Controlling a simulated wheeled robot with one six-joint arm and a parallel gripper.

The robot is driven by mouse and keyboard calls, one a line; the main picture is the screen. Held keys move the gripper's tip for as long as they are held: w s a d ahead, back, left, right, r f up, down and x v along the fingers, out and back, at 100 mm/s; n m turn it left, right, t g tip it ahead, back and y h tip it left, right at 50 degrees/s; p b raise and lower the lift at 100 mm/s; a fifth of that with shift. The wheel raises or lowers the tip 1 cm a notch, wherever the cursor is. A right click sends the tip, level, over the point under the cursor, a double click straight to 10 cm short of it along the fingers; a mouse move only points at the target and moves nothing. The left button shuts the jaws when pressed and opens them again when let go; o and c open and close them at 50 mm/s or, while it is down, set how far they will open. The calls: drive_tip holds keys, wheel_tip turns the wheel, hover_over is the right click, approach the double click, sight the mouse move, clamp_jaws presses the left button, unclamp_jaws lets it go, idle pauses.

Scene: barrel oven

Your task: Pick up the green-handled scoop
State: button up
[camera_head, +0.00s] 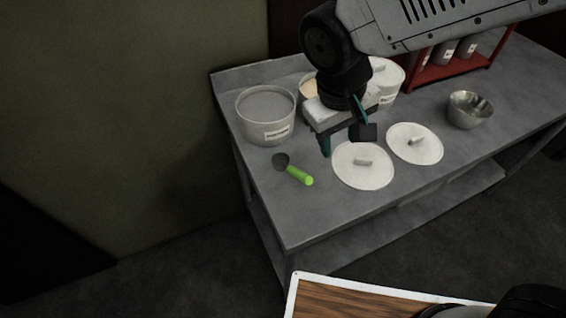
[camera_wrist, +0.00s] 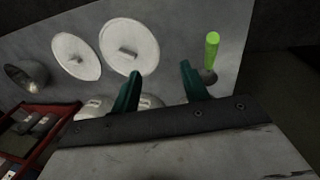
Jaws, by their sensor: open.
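The green-handled scoop (camera_head: 297,173) lies on the grey table near its left front edge in the head view, with its dark bowl toward the back left and its bright green handle toward the front right. My gripper (camera_head: 343,142) is open and empty above the table, to the right of the scoop and beside the nearer white lid. In the wrist view my gripper (camera_wrist: 160,88) shows two teal fingers spread apart.
A tub of grey contents (camera_head: 266,115) stands behind the scoop. Two white lids (camera_head: 362,178) (camera_head: 430,147) lie right of it. A metal bowl (camera_head: 469,110) and a red rack (camera_head: 440,77) stand farther right. The table (camera_head: 302,222) is clear in front of the scoop.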

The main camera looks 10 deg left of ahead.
sight(299, 178)
drive_tip(key=a+f, duration=0.1)
drive_tip(key=a, duration=0.1)
drive_tip(key=s+a+f+n, duration=0.1)
drive_tip(key=a+f, duration=0.1)
drive_tip(key=a, duration=0.1)
drive_tip(key=s+a+f+n, duration=0.1)
drive_tip(key=a+f, duration=0.1)
drive_tip(key=a, duration=0.1)
drive_tip(key=shift+s+a, duration=0.1)
drive_tip(key=shift+s, duration=0.1)
drive_tip(key=f, duration=0.2)
drive_tip(key=d+f, duration=0.1)
drive_tip(key=f, duration=0.2)
drive_tip(key=w+f, duration=0.1)
drive_tip(key=f, duration=0.1)
drive_tip(key=shift+d+f, duration=0.3)
clamp_jaws()
